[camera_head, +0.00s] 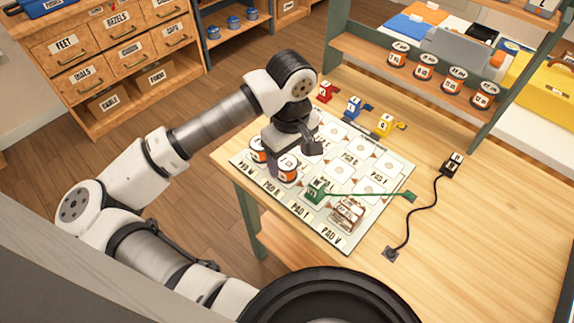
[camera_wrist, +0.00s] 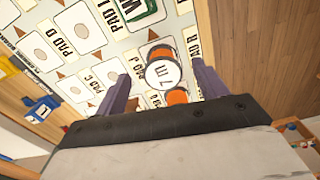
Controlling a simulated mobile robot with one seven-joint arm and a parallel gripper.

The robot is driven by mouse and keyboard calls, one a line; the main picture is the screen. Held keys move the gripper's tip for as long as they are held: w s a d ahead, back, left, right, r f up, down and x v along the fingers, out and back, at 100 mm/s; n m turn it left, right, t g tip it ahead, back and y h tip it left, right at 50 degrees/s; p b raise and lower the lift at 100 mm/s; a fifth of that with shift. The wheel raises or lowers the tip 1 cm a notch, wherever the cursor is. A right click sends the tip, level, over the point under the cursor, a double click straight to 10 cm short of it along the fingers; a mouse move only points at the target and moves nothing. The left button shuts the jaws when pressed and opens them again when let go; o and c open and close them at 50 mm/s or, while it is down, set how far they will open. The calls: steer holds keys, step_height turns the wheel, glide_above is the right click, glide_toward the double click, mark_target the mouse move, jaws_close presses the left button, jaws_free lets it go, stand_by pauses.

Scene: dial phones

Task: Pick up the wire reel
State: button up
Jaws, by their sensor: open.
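Two orange wire reels with white labelled tops stand on the left part of the pad board (camera_head: 376,222), one a little left (camera_head: 259,150) and one nearer the middle (camera_head: 288,170). In the wrist view one wire reel (camera_wrist: 163,73), its top reading "7 m", lies between my fingers as seen from above. A second orange reel (camera_wrist: 177,97) is partly hidden behind my gripper's body. My gripper (camera_wrist: 160,71) is open and empty, its fingers pointing down to either side of the labelled reel. In the head view my gripper (camera_head: 298,150) hangs over the board beside the reels. Its height above them is unclear.
A green block (camera_head: 316,190) with a green wire and a brown-white box (camera_head: 346,214) are on the board. Red (camera_head: 325,91), blue (camera_head: 352,107) and yellow (camera_head: 386,124) pieces stand behind it. Several similar reels (camera_head: 424,77) sit on the shelf. A black cable (camera_head: 432,208) crosses the right table.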

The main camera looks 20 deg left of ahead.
mark_target(288, 163)
steer(key=shift+a+f+p, duration=0.2)
steer(key=shift+f+p, duration=0.6)
steer(key=shift+f, duration=1.45)
steer(key=c, duration=1.1)
